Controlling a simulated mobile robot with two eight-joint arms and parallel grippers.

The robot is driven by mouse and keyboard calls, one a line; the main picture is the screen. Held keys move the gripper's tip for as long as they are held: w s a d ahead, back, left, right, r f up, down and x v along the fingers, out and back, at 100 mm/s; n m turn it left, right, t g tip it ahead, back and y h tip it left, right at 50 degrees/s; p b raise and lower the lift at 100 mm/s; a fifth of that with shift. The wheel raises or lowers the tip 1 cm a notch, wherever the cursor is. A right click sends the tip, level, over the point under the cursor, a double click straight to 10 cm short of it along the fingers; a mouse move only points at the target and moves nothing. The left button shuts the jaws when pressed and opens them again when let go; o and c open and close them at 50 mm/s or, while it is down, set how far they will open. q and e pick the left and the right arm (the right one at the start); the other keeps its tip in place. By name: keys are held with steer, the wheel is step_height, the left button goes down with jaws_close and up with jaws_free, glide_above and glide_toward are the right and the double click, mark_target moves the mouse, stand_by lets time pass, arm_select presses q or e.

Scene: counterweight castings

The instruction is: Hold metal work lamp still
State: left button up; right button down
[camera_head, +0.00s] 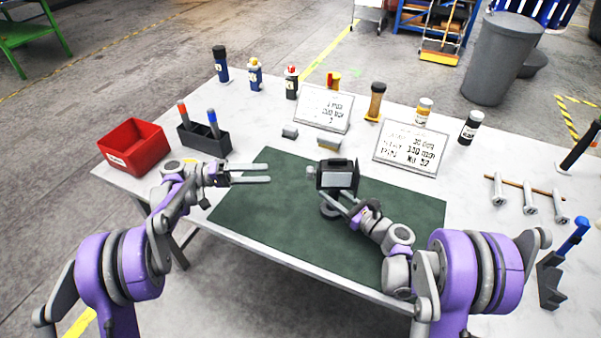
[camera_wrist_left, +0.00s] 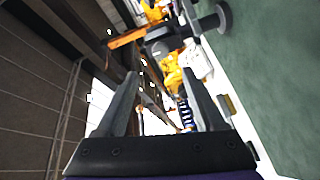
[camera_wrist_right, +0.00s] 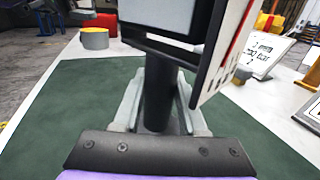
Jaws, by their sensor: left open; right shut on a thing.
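The metal work lamp (camera_head: 338,175) stands on the dark green mat (camera_head: 270,205), with a dark boxy head on a stem and a round base. In the right wrist view its dark stem (camera_wrist_right: 160,90) rises between the fingers. My right gripper (camera_head: 343,202) is shut on that stem, below the head. My left gripper (camera_head: 268,173) is open and empty above the mat's left part, apart from the lamp and to its left. In the left wrist view the open fingers of my left gripper (camera_wrist_left: 165,95) have nothing between them close by.
A red bin (camera_head: 134,146) and a dark holder with two markers (camera_head: 204,138) stand at the left. Several bottles, two sign plates (camera_head: 411,148) and small grey blocks (camera_head: 329,139) line the back. Bolts (camera_head: 530,198) lie at the right. The mat's front left is clear.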

mark_target(311, 173)
arm_select(q)
steer(key=d+m, duration=1.1)
steer(key=shift+w+m, duration=0.15)
steer(key=shift+m, duration=0.15)
stand_by(0.4)
jaws_close()
